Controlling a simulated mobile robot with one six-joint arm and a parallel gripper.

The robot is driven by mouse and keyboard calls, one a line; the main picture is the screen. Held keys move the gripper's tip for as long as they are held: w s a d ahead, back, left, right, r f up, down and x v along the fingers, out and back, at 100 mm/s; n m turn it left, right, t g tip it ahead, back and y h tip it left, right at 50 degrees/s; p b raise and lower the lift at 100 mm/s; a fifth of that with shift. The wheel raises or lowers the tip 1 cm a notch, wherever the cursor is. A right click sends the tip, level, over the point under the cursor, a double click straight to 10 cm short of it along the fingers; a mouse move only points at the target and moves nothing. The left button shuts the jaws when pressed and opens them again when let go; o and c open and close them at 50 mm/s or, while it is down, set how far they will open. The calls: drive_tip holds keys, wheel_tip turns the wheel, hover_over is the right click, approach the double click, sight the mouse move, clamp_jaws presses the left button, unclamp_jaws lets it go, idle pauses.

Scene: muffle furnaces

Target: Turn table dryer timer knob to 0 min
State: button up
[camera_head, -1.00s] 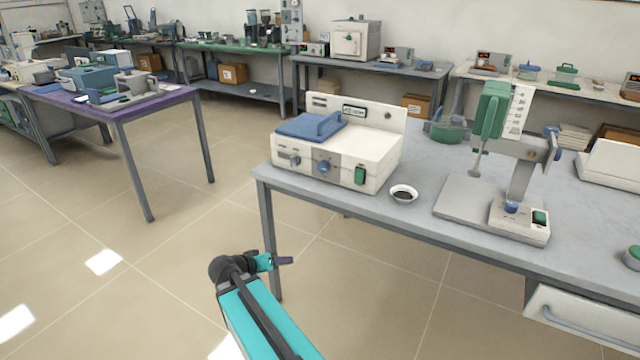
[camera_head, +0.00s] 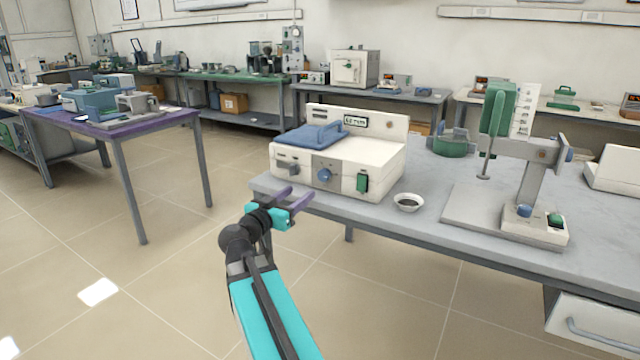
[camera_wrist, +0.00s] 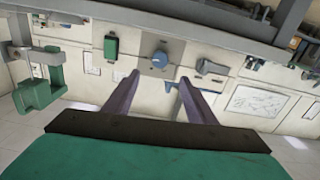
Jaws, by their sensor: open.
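The table dryer (camera_head: 338,150) is a white box with a blue lid, standing on the grey table near its left end. Its blue round knob (camera_head: 324,176) is at the middle of the front panel, on a grey plate. The knob also shows in the wrist view (camera_wrist: 159,59), beyond the fingertips and between them. A small display (camera_head: 356,121) on the raised back panel is lit, its text too small to read surely. My gripper (camera_head: 294,198) is open and empty, in front of and below the dryer's front panel, apart from the knob. In the wrist view my gripper (camera_wrist: 160,76) has two purple fingers spread.
A green rocker switch (camera_head: 362,183) sits right of the knob. A small white bowl (camera_head: 408,202) and a green stand device (camera_head: 497,110) are to the right on the grey table (camera_head: 430,225). The floor in front is free.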

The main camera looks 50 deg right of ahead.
sight(322, 177)
drive_tip(key=shift+d, duration=0.1)
drive_tip(key=shift+b+x, duration=0.3)
drive_tip(key=shift+x, duration=6.5)
drive_tip(key=shift+c, duration=0.4)
drive_tip(key=c, duration=1)
drive_tip(key=shift+o, duration=0.2)
